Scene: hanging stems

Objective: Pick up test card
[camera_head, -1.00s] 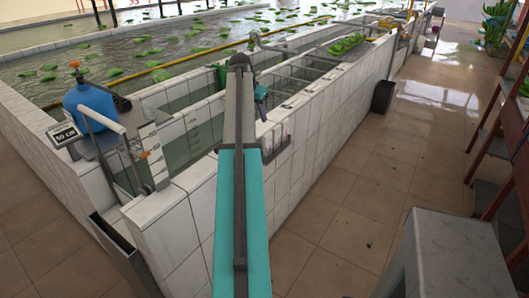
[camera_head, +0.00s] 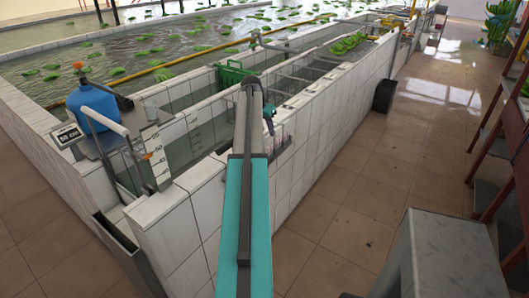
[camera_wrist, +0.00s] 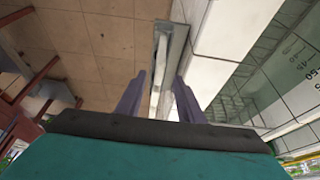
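No label marks out the test card, so I cannot tell for sure which thing it is. Several thin pale strips with pinkish parts (camera_head: 287,138) hang at a small holder on the outer side of the white tiled wall. My gripper (camera_head: 270,127) points down close to this holder, partly hidden by my arm. In the wrist view its two purple fingers (camera_wrist: 158,100) stand apart, open. A narrow whitish strip (camera_wrist: 156,78) shows in the gap between them, inside a grey metal channel (camera_wrist: 177,50). No contact is visible.
The tiled wall (camera_head: 180,228) bounds water basins on the left. Tiled floor (camera_head: 345,215) is open to the right, with a grey block (camera_head: 450,250) nearby.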

